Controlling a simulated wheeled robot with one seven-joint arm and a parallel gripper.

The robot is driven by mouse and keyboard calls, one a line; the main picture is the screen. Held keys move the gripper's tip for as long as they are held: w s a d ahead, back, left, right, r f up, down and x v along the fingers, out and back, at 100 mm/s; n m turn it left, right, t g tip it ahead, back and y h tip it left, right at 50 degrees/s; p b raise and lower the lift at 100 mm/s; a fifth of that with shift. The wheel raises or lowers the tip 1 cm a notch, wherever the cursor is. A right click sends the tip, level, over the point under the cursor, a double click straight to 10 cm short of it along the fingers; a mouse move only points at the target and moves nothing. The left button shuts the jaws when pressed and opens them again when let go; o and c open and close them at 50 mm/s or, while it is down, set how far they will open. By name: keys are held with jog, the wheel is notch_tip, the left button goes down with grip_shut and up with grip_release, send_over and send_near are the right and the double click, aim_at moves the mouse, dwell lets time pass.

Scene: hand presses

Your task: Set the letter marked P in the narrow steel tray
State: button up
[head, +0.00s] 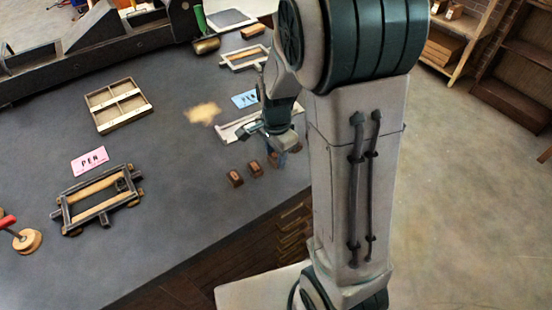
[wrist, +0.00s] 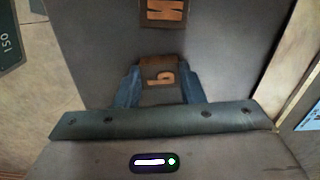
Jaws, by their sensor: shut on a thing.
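My gripper (head: 277,158) is low over the table, beside the row of brown letter blocks. In the wrist view its blue fingers (wrist: 164,88) are shut on a brown block with a pale raised letter that looks like a P (wrist: 160,77). Whether the block touches the table is unclear. Another letter block (wrist: 163,10), seemingly an N, lies beyond it. In the head view two blocks (head: 235,178) (head: 255,168) stand clear of my gripper. A long, narrow pale tray (head: 232,131) lies just behind my gripper, partly hidden by it; its contents are hard to see.
A blue card (head: 245,98) lies behind the narrow tray. A wooden compartment tray (head: 118,104), a pink PEN card (head: 90,161) and a frame (head: 97,200) are on the left. A red-handled tool (head: 25,240) stands nearby. The table's front middle is clear.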

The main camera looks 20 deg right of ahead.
aim_at(276, 157)
jog(key=shift+r+p, duration=2.05)
jog(key=shift+r, duration=0.5)
jog(key=shift+s+f, duration=0.1)
